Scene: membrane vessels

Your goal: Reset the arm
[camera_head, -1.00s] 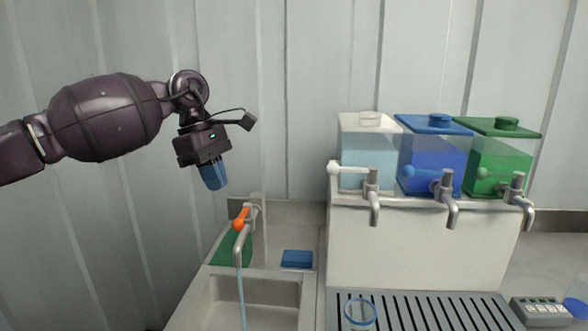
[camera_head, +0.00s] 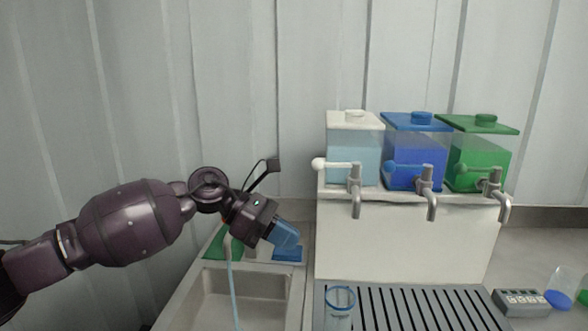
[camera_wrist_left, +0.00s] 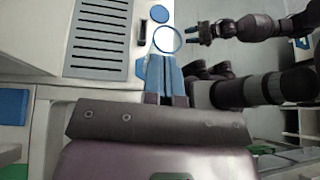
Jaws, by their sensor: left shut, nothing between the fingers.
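My left arm comes in from the left in the head view. Its gripper (camera_head: 286,238) has blue fingers and is shut and empty, in front of the back edge of the sink and pointing down to the right. In the left wrist view the blue fingers (camera_wrist_left: 165,75) lie close together with nothing held. My right gripper (camera_wrist_left: 195,33), with blue fingertips, shows small at the top of the left wrist view; whether it is open is unclear. It is out of the head view.
The sink (camera_head: 243,302) lies below my arm, with a thin water stream (camera_head: 234,285); the arm hides most of the tap. White, blue (camera_head: 413,165) and green (camera_head: 478,165) dispensers stand right. A blue-rimmed glass (camera_head: 340,302) stands on the drip grate (camera_head: 420,310).

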